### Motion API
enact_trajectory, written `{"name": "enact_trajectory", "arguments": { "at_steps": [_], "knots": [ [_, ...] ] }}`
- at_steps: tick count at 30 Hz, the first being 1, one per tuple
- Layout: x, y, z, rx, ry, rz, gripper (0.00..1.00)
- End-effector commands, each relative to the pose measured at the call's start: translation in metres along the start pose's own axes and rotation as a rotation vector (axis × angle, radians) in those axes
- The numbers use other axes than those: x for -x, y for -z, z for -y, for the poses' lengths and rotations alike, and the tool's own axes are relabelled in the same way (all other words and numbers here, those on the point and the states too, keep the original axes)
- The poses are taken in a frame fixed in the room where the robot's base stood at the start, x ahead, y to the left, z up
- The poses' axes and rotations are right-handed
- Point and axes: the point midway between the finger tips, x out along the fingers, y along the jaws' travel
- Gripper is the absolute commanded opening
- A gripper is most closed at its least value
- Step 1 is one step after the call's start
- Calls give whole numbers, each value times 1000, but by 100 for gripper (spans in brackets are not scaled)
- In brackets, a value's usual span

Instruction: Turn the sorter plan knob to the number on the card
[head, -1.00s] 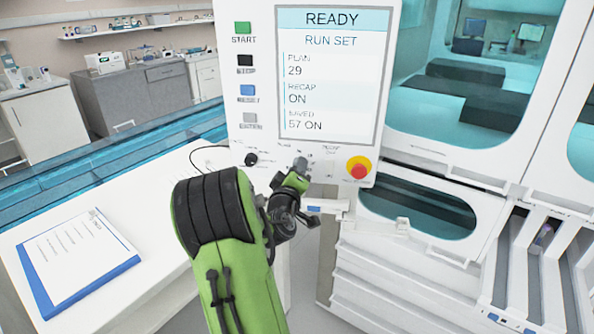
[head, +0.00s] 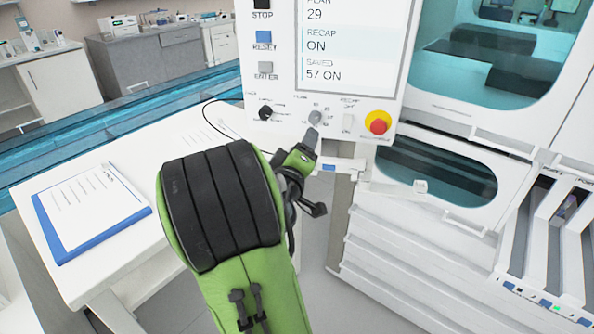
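The sorter's control panel (head: 283,88) stands at top centre. Its screen (head: 350,45) reads PLAN 29, RECAP ON, SAVED 57 ON. A grey knob (head: 315,118) sits low on the panel, with small numbers around it and the PLAN label up and left of it. A black knob (head: 265,112) is to its left. My gripper (head: 311,137) is right at the grey knob's lower side; its fingers are too small and hidden to show whether they touch or grip it. I cannot make out a number card.
A red stop button on yellow (head: 378,123) and a white rocker switch (head: 348,122) sit right of the knob. A blue clipboard with a printed sheet (head: 90,210) lies on the white table (head: 120,262) at left. White sorter drawers (head: 400,240) are below right.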

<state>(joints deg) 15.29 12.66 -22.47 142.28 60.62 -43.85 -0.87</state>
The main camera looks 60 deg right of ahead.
Motion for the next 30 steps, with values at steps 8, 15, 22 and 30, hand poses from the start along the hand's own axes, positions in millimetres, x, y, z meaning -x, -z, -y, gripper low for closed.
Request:
{"name": "enact_trajectory", "arguments": {
  "at_steps": [8,15,22,30],
  "knots": [
    [49,-1,4,-7,-3,-5,58],
    [56,0,1,0,0,0,58],
    [55,0,0,0,0,1,58],
    [55,0,0,0,0,0,58]
  ]
}}
